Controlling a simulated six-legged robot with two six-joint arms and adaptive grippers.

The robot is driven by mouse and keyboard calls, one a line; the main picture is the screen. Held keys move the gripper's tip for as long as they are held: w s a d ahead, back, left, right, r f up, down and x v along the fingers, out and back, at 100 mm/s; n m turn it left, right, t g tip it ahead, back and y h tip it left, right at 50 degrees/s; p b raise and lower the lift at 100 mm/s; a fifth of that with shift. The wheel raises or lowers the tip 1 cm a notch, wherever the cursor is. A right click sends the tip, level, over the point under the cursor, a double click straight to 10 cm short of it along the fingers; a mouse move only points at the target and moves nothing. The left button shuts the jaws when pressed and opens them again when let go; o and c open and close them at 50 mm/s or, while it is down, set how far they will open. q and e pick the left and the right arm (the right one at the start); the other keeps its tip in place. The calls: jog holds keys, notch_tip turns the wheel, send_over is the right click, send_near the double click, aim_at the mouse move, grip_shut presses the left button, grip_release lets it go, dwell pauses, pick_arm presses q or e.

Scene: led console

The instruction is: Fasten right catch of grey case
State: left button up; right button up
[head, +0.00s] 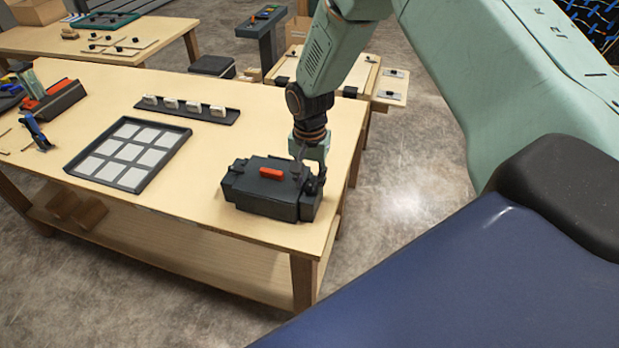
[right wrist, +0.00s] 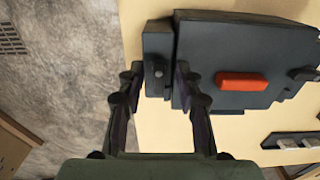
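The dark grey case (head: 262,190) sits lid down flat near the table's right front corner, with a red handle (head: 271,173) on top. In the right wrist view the case (right wrist: 245,50) fills the upper right. Its right catch (right wrist: 155,52) is a dark block with a small knob along the case's end. My right gripper (right wrist: 158,76) is open, its fingers on either side of the catch's lower part. Whether they touch it, I cannot tell. In the head view the right gripper (head: 313,180) is over the case's right end and partly hides the catch. My left gripper is not in view.
On the wooden table (head: 210,208) lie a framed grid of pale tiles (head: 128,155) and a dark rail with white blocks (head: 187,108). Tools stand at the far left. A second table (head: 110,40) is behind. Bare floor lies right of the table.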

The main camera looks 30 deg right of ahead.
jog(key=shift+d, duration=0.1)
jog(key=shift+c, duration=0.8)
grip_shut()
jog(key=shift+n, duration=0.4)
jog(key=shift+n+p, duration=0.3)
jog(key=shift+n, duration=0.8)
jog(key=n, duration=0.3)
jog(key=shift+n, duration=0.3)
jog(key=n, duration=0.5)
jog(key=shift+n, duration=0.3)
jog(key=n, duration=0.5)
jog(key=shift+n, duration=0.6)
